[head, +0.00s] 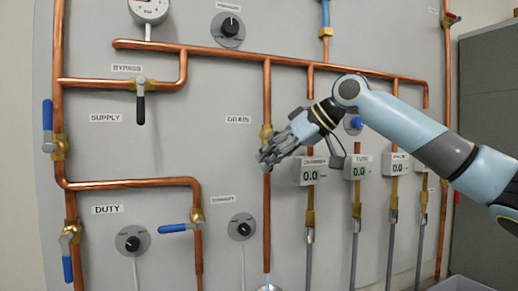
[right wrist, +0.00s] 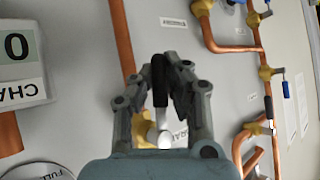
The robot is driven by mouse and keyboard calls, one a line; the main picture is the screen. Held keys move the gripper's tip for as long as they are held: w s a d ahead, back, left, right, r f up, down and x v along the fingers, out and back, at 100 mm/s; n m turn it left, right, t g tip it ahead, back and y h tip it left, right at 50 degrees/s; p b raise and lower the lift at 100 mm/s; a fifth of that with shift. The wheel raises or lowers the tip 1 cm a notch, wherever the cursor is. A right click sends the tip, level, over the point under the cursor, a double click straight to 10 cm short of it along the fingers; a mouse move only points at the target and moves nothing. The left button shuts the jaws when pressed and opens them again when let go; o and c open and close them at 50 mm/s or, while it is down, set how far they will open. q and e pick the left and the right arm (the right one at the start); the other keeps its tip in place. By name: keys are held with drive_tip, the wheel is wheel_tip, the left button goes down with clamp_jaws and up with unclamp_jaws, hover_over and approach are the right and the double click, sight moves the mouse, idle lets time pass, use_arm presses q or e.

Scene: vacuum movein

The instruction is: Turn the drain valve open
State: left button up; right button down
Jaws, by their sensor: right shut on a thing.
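The drain valve (head: 266,132) is a brass body on the vertical copper pipe beside the DRAIN label (head: 238,120) in the head view. Its black handle (right wrist: 160,85) shows in the right wrist view, on a silver stem in front of the brass body (right wrist: 140,130). My right gripper (head: 265,158) is over the pipe just below the valve body and hides the handle in the head view. In the right wrist view my right gripper (right wrist: 170,78) is shut on the black handle, which lies between its fingers. My left gripper is not in view.
Digital gauges (head: 312,172) hang just right of the gripper. The bypass valve (head: 140,100) and supply valve (head: 48,125) are to the left. A blue-handled valve (head: 180,227) and a dial (head: 242,226) are lower left. A grey cabinet (head: 490,95) stands at right.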

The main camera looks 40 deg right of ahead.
drive_tip(key=shift+s+d+n+h+p, duration=0.2)
drive_tip(key=shift+n+h+p, duration=0.1)
drive_tip(key=shift+h+p, duration=0.15)
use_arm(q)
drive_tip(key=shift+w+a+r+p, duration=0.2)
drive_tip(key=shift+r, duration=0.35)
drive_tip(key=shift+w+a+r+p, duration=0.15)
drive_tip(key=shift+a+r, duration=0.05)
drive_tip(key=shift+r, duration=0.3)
use_arm(e)
drive_tip(key=shift+d+f+g+h, duration=0.15)
drive_tip(key=shift+d+g+h, duration=0.15)
drive_tip(key=shift+g+h, duration=0.15)
drive_tip(key=c, duration=1.3)
unclamp_jaws()
drive_tip(key=shift+d, duration=0.1)
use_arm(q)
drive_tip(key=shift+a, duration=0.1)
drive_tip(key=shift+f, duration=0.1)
